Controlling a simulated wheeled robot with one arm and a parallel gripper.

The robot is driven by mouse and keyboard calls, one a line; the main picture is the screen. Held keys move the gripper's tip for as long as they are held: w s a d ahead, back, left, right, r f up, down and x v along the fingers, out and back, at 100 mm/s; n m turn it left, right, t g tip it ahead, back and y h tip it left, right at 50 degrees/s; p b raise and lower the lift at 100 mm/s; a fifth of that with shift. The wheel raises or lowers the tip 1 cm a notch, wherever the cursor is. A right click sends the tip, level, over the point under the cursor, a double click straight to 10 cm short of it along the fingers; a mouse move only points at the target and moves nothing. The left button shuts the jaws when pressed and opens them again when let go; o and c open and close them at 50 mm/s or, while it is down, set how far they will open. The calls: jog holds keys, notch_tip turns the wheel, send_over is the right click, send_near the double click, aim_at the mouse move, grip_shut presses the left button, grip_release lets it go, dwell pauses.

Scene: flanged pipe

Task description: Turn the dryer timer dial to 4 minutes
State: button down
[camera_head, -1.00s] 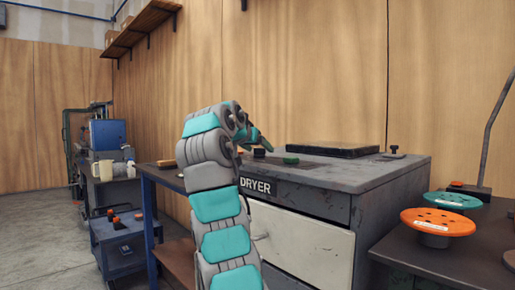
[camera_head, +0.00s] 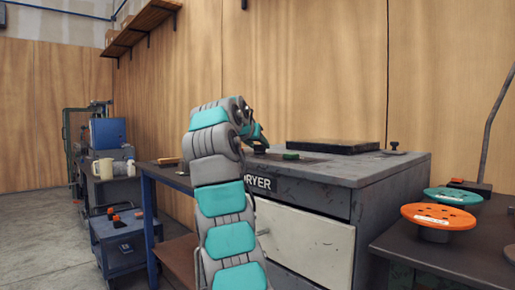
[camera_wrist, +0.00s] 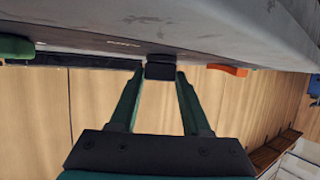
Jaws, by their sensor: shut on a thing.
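The dryer (camera_head: 340,175) is a worn grey cabinet with a "DRYER" label and a pale front door. Its timer dial (camera_wrist: 160,68) is a small black knob on the top surface, seen between my fingertips in the wrist view. My gripper (camera_wrist: 158,74) has its two green fingers on either side of the dial and is shut on it. In the head view my arm comes down to the dial (camera_head: 260,149) at the dryer's left part. The dial's pointer and minute marks cannot be read.
A green knob (camera_head: 291,156) sits right of the dial, also in the wrist view (camera_wrist: 15,47). A dark flat lid (camera_head: 333,146) lies behind. Orange (camera_head: 438,216) and green (camera_head: 454,197) discs stand on the right table. A blue cart (camera_head: 122,240) stands at left.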

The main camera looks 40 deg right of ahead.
jog(key=shift+n, duration=0.3)
jog(key=shift+c, duration=1.8)
grip_release()
jog(key=shift+b+v, duration=0.65)
jog(key=shift+v, duration=3.2)
jog(key=shift+s, duration=0.15)
